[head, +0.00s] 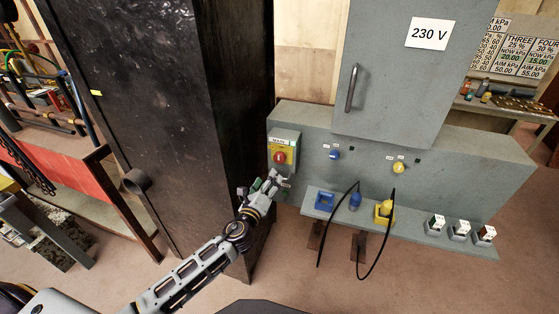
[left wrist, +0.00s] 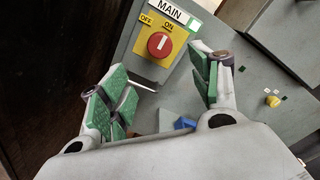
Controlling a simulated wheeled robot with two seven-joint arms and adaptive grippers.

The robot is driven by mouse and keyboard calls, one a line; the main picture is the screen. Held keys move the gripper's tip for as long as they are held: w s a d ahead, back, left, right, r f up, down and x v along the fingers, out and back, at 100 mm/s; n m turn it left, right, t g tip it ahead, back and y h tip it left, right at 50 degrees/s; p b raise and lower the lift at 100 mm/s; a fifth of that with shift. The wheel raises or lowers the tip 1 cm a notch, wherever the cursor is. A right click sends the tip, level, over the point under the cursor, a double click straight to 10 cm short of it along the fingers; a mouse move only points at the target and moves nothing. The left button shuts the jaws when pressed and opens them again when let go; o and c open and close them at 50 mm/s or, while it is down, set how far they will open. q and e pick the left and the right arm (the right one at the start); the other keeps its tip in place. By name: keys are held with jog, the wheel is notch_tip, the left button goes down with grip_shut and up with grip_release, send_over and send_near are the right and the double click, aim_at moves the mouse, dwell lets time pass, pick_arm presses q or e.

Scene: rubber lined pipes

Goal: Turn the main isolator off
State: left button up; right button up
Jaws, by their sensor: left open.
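The main isolator (head: 280,157) is a red rotary knob on a yellow plate, on a small grey box at the left end of the grey panel. In the left wrist view the red knob (left wrist: 159,44) sits under a "MAIN" label, with "OFF" at upper left and "ON" at the top. A white mark on the knob points up to the right, nearer ON. My left gripper (head: 270,183) is open and empty, just below the box. In the left wrist view its green-padded fingers (left wrist: 165,85) are spread wide, below and either side of the knob, apart from it. My right gripper is not in view.
A tall black cabinet (head: 150,100) stands close left of the panel. A grey 230 V cabinet (head: 400,75) is above. A shelf (head: 310,205) below carries blue and yellow plugs (head: 355,202) with hanging black cables, and several small boxes at right.

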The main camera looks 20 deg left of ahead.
aim_at(279, 160)
pick_arm(q)
jog(key=shift+w+d, duration=0.15)
jog(key=shift+w, duration=5.35)
jog(key=shift+w+d, duration=0.1)
jog(key=shift+w, duration=0.95)
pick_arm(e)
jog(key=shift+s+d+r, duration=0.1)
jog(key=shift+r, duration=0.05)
pick_arm(q)
jog(key=c, duration=1)
jog(key=shift+c, duration=0.2)
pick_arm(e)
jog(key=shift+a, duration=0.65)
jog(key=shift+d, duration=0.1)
